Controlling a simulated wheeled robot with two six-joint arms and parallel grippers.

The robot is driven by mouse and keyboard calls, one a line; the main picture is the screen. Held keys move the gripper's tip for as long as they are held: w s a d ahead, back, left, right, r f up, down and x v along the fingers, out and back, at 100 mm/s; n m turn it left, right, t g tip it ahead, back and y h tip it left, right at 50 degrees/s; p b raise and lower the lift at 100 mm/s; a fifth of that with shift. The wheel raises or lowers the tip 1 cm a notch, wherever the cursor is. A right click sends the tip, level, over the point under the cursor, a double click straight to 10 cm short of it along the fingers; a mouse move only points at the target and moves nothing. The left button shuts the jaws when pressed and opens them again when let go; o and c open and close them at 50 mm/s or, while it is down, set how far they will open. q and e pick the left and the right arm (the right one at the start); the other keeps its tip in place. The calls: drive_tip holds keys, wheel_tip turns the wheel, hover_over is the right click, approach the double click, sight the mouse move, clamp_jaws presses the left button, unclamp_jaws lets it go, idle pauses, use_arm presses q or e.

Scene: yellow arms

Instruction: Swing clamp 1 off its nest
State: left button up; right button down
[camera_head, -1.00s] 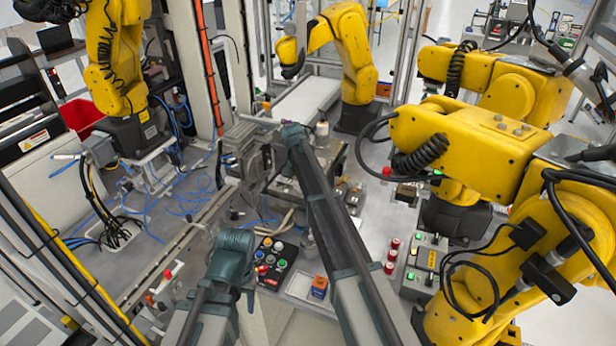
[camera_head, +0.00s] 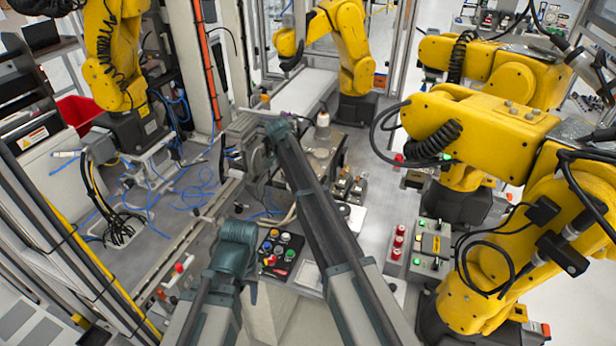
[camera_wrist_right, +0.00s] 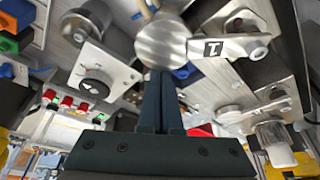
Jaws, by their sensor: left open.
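Clamp 1 (camera_wrist_right: 238,46) is a metal arm with an upside-down "1" label in the right wrist view.
A button panel (camera_head: 280,250) stands between my arms. Red-topped posts (camera_head: 398,242) and a grey control box (camera_head: 430,245) stand to the right. Yellow robot arms (camera_head: 480,130) crowd the right side. In the wrist view a dial block (camera_wrist_right: 97,72) sits left of my fingers.

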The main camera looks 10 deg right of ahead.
sight(288, 190)
drive_tip(key=shift+s+a+m+g, duration=0.3)
drive_tip(key=shift+s+a+m, duration=0.05)
drive_tip(key=shift+a+m, duration=0.5)
drive_tip(key=shift+s+a, duration=0.25)
drive_tip(key=shift+a, duration=0.25)
drive_tip(key=shift+s+a, duration=0.2)
drive_tip(key=shift+a, duration=1.75)
drive_tip(key=shift+w+a, duration=0.2)
drive_tip(key=shift+a, duration=1.05)
